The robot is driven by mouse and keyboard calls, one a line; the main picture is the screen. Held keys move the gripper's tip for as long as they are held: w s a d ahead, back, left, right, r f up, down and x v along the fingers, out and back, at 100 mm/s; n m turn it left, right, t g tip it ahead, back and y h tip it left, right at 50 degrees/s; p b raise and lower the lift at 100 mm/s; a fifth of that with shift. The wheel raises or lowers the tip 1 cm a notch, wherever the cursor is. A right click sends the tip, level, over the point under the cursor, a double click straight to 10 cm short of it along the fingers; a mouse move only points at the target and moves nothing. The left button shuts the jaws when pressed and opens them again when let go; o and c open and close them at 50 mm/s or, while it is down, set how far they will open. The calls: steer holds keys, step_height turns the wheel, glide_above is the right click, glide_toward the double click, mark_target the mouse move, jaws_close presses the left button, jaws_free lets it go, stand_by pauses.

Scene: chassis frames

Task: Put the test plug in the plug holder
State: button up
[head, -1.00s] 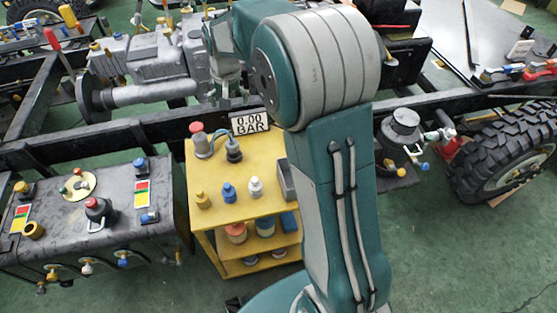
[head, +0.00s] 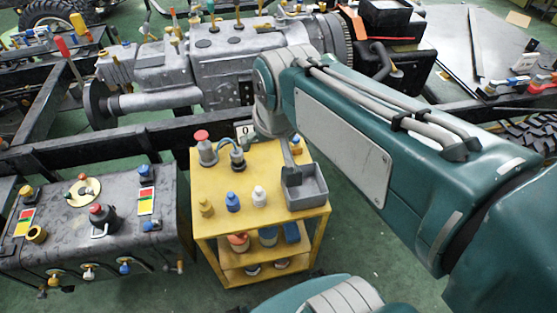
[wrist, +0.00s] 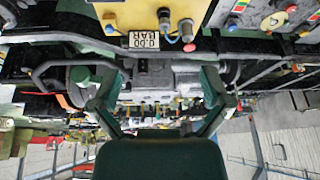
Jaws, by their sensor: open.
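On the yellow cart's top stand a grey fitting with a red cap (head: 201,148) and a black fitting (head: 237,158), joined by a hose. Both also show at the top of the wrist view, the red-capped one (wrist: 187,32) and the black one (wrist: 164,17). Small yellow (head: 206,207), blue (head: 232,202) and white (head: 259,196) plug-like pieces stand in front. I cannot tell which is the test plug or the plug holder. My gripper (wrist: 158,82) is open and empty, its fingers spread. In the head view it hangs near the grey box, partly hidden by my arm.
The yellow cart (head: 285,222) carries an open grey box (head: 305,190) at its right. A gauge reading 0.00 BAR (wrist: 143,40) stands at its back edge. A grey panel bench (head: 130,235) is at left. The black chassis frame and engine (head: 230,60) lie behind.

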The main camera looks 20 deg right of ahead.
steer(key=s+f+n+t, duration=0.1)
steer(key=s, duration=0.6)
steer(key=shift+s+f, duration=0.2)
steer(key=shift+f, duration=0.1)
stand_by(0.9)
